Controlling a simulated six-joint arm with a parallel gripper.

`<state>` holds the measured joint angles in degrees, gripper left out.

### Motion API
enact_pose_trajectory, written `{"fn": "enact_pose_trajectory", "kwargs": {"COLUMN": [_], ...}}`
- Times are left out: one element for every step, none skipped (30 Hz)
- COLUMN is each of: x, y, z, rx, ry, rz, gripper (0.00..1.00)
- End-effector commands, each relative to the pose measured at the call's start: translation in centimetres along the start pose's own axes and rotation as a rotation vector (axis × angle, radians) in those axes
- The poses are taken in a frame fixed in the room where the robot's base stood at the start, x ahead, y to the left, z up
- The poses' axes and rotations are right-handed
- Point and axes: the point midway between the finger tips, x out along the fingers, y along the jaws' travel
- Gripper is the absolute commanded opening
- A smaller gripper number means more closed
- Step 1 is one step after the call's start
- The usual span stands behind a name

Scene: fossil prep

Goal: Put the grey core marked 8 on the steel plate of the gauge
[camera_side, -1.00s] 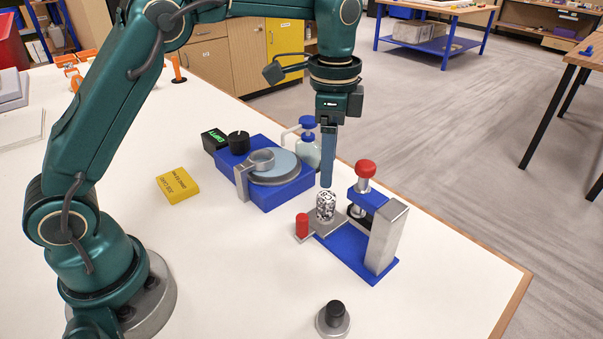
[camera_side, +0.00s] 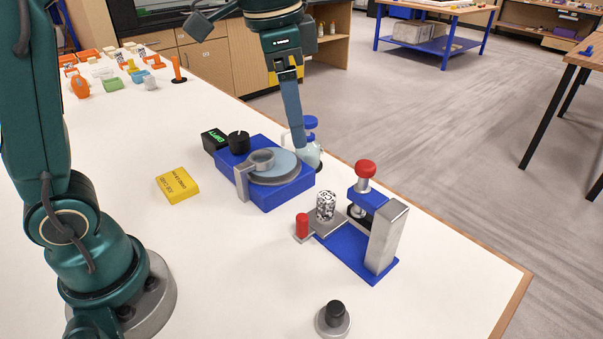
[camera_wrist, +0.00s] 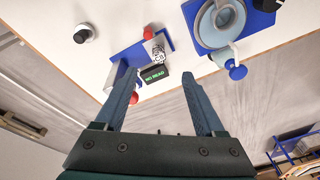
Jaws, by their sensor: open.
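A grey, black-and-white speckled core (camera_side: 326,209) stands upright on the steel plate (camera_side: 304,238) of the gauge (camera_side: 385,241). Its pale top bears a dark mark too small to read surely. The gauge has a blue base, a steel post and a red knob above. In the wrist view the core (camera_wrist: 159,52) shows beside the gauge's display (camera_wrist: 154,75), which reads NO READ. My gripper (camera_wrist: 160,75) is open and empty, apart from the core. In the side view my gripper (camera_side: 303,168) is behind and left of the gauge, by the bottle.
A blue grinder-like machine (camera_side: 262,200) with a round disc stands left of the gauge. A blue-capped bottle (camera_side: 312,150) is behind it. A yellow block (camera_side: 177,185) and a black-knobbed weight (camera_side: 333,318) lie on the white table (camera_side: 230,270). The front middle is clear.

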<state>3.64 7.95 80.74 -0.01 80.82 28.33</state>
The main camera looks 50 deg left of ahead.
Motion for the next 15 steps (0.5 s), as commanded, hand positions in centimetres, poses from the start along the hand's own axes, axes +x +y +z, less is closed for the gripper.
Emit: {"fn": "enact_pose_trajectory", "kwargs": {"x": [-0.5,-0.7,-0.8,-0.8,-0.8,-0.7,-0.6,-0.4,-0.1,0.2,0.5,0.9,1.2,1.6,1.9], "y": [0.5,0.7,1.0,1.3,1.6,2.0,2.3,2.7,3.1,3.4,3.7,4.0,4.3,4.5,4.8], "z": [1.2,1.9,2.8,3.5,4.2,5.1,5.8,6.5,7.4,8.0,8.7,9.4,9.9,10.3,10.9], "rx": [-0.049,-0.08,-0.121,-0.152,-0.182,-0.222,-0.252,-0.283,-0.322,-0.351,-0.378,-0.412,-0.435,-0.455,-0.48], "ry": [0.027,0.042,0.064,0.079,0.095,0.117,0.134,0.149,0.171,0.187,0.201,0.22,0.234,0.246,0.261], "rz": [-0.015,-0.024,-0.034,-0.041,-0.048,-0.056,-0.062,-0.067,-0.074,-0.079,-0.082,-0.086,-0.089,-0.091,-0.094], "gripper": [0.71,0.71,0.71,0.71,0.71,0.71,0.71,0.71,0.71,0.71,0.71,0.71,0.71,0.71,0.71]}}
